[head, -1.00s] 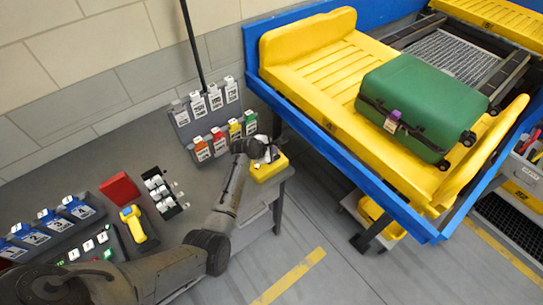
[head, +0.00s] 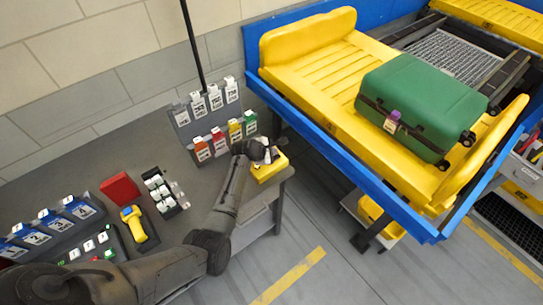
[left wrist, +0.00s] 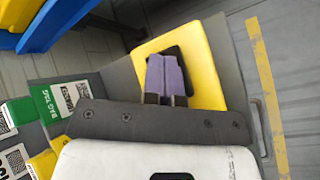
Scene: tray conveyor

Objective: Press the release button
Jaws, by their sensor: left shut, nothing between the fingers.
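The release button is a yellow box (head: 262,176) at the right end of the grey table in the head view. In the left wrist view the yellow box (left wrist: 208,82) has a dark patch on its top, partly covered by my fingers. My left gripper (head: 267,155) is over this box. Its two purple fingers (left wrist: 167,58) are shut together with nothing between them, and their tips lie over the dark patch. I cannot tell whether they touch it. The button's own surface is mostly hidden. My right gripper is not in view.
A rack of colored tag holders (head: 220,140) stands just left of the box. A yellow scanner (head: 133,224) and a red block (head: 120,188) lie farther left. A green suitcase (head: 422,95) lies on the yellow tray (head: 310,70) of the blue-edged conveyor at right.

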